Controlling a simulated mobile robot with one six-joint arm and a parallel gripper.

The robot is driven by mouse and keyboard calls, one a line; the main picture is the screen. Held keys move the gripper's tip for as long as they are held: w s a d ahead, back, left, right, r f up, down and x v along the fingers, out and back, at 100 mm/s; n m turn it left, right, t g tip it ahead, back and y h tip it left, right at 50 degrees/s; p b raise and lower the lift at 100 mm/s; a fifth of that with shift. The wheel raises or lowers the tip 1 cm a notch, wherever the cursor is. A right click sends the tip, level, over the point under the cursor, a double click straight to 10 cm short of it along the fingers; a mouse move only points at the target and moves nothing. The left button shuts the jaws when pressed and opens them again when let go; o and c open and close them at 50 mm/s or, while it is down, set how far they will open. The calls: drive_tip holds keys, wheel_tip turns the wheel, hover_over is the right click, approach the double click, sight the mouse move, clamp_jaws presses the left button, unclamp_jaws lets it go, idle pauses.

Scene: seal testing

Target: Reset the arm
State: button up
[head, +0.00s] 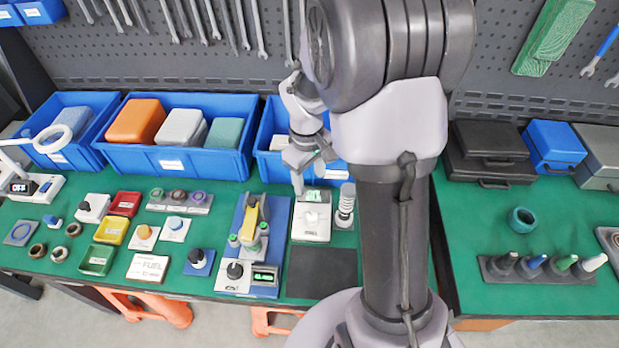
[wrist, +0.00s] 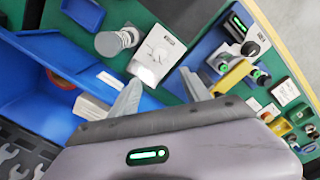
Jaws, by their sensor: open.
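My gripper (head: 309,172) hangs at the end of my bent arm, just behind the white device with a lit green display (head: 311,222). In the wrist view, the two fingers of my gripper (wrist: 160,88) are spread apart with nothing between them. The white device (wrist: 157,56) shows just beyond the fingertips, apart from them as far as I can tell. My upper arm covers the middle right of the head view and hides part of the bench there.
A blue bin (head: 268,150) stands behind the gripper, and a coil-like grey post (head: 345,205) is close on its right. A blue fixture with a yellow lever (head: 250,220) is on the left. A dark mat (head: 322,273) lies bare in front. Wrenches hang behind.

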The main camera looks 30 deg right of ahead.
idle(0.3)
drive_tip(key=s+a+r+m+t+b, duration=0.35)
drive_tip(key=s+a+r+b, duration=0.2)
drive_tip(key=a+r, duration=0.25)
drive_tip(key=s+a+r+m+t+y+b, duration=0.2)
drive_tip(key=s+a, duration=0.5)
drive_tip(key=s, duration=0.4)
drive_tip(key=shift+m+b, duration=0.65)
drive_tip(key=shift+m, duration=0.3)
drive_tip(key=shift+s, duration=0.1)
